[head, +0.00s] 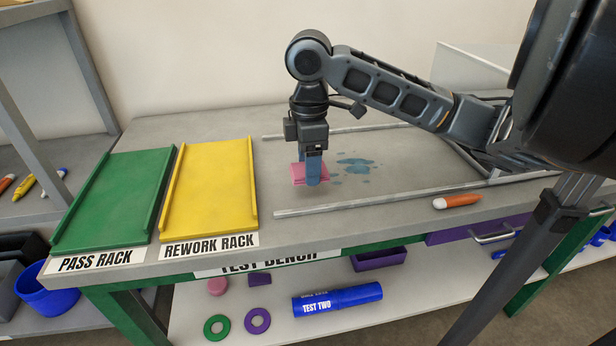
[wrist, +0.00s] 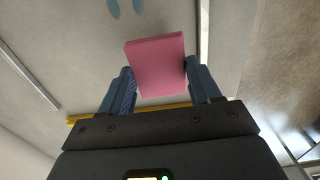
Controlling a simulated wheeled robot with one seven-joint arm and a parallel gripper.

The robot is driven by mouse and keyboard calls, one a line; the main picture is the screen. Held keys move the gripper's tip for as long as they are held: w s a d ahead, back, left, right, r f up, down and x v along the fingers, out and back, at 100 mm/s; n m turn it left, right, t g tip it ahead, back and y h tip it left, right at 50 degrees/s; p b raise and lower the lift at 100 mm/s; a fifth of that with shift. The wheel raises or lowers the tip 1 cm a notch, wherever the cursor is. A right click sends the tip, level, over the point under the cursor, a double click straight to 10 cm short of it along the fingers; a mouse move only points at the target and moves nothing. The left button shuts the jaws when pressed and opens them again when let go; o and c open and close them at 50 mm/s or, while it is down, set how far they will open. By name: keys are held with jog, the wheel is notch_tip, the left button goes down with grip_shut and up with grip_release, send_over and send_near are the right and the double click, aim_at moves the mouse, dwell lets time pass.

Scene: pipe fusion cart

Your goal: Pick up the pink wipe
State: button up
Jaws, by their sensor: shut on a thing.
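The pink wipe (head: 299,175) is a small folded pink block, at the middle of the bench in the head view. It also shows in the wrist view (wrist: 156,64), between the two fingers. My gripper (head: 313,180) points down and is shut on the wipe. In the wrist view my gripper (wrist: 157,88) has one blue-grey finger on each side of the wipe. The wipe seems to be just above the bench top; the exact gap is hard to tell.
Blue wet spots (head: 354,167) lie right of the wipe, between two metal rails (head: 390,195). A yellow rework rack (head: 212,187) and a green pass rack (head: 118,198) are at the left. An orange marker (head: 458,201) lies at the front right edge.

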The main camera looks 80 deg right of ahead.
jog(key=s+d+r+b, duration=0.1)
jog(key=s+d+r, duration=0.5)
jog(key=d, duration=0.3)
jog(key=shift+s+d+r, duration=0.2)
jog(key=shift+s+r, duration=0.05)
